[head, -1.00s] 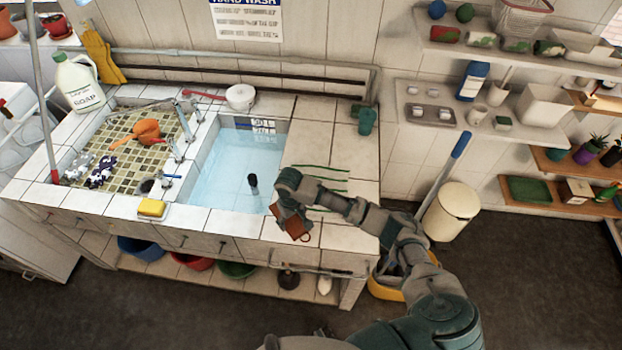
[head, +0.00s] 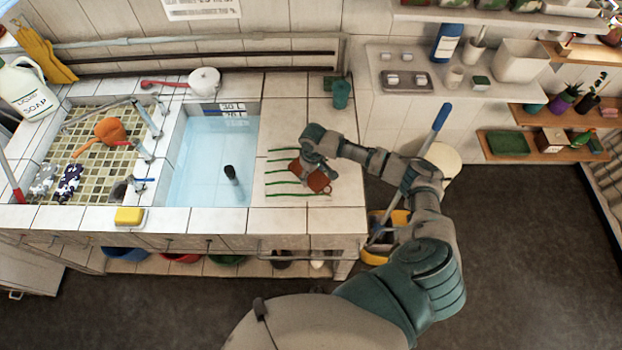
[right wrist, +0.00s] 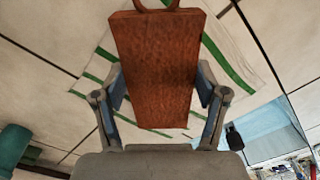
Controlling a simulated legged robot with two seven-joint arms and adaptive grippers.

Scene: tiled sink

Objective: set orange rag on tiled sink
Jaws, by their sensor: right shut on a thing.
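The orange rag (head: 318,181) is a reddish-brown, flat, stiff-looking piece with a loop at one end. My right gripper (head: 312,170) is shut on it; in the right wrist view the rag (right wrist: 155,75) sits between the two fingers, its loop end pointing away from the palm. It is over the tiled sink's counter (head: 292,222), right of the water-filled basin, in front of a white cloth with green stripes (right wrist: 232,62). I cannot tell whether the rag touches the cloth. My left gripper is not in view.
The water basin (head: 205,165) has a dark object standing in it. The left basin holds an orange thing (head: 110,130). A yellow sponge (head: 129,216) lies on the front rim. A green cup (head: 341,95) stands behind on the counter. A mop bucket (head: 376,258) stands right of the sink.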

